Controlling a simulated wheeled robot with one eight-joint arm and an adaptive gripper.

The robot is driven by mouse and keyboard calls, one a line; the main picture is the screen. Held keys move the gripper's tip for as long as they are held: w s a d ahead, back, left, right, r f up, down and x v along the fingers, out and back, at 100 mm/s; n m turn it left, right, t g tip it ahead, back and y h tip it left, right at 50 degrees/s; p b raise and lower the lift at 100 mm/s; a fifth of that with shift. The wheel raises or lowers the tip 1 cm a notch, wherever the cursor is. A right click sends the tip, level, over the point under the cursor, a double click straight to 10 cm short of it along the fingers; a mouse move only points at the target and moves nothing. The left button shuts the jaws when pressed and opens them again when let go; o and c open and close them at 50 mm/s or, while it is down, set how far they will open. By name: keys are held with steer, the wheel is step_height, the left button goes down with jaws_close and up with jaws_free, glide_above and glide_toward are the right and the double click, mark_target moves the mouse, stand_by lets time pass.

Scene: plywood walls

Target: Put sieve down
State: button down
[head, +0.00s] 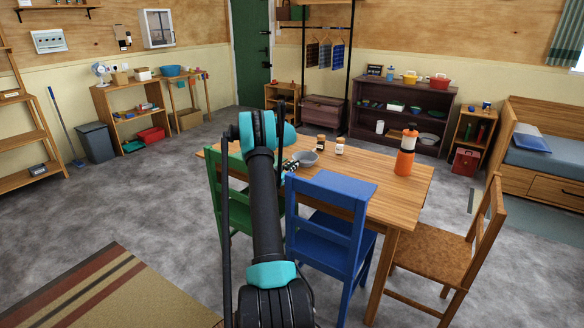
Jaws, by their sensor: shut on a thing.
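My arm reaches over the wooden table (378,185) from the front. My gripper (292,164) is small and partly hidden behind my arm, near the table's left part. It is shut on the sieve (308,158), a small grey round bowl shape just right of the fingers. The grip itself is too small to see clearly. I cannot tell whether the sieve touches the tabletop or is held a little above it.
Two small jars (321,143) (340,146) stand close behind the sieve. An orange bottle (405,152) stands farther right. The tabletop's right front is clear. A green chair (228,190), a blue chair (330,225) and a wooden chair (440,250) surround the table.

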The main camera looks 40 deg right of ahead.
steer(key=c, duration=1.6)
jaws_free()
steer(key=shift+o, duration=0.2)
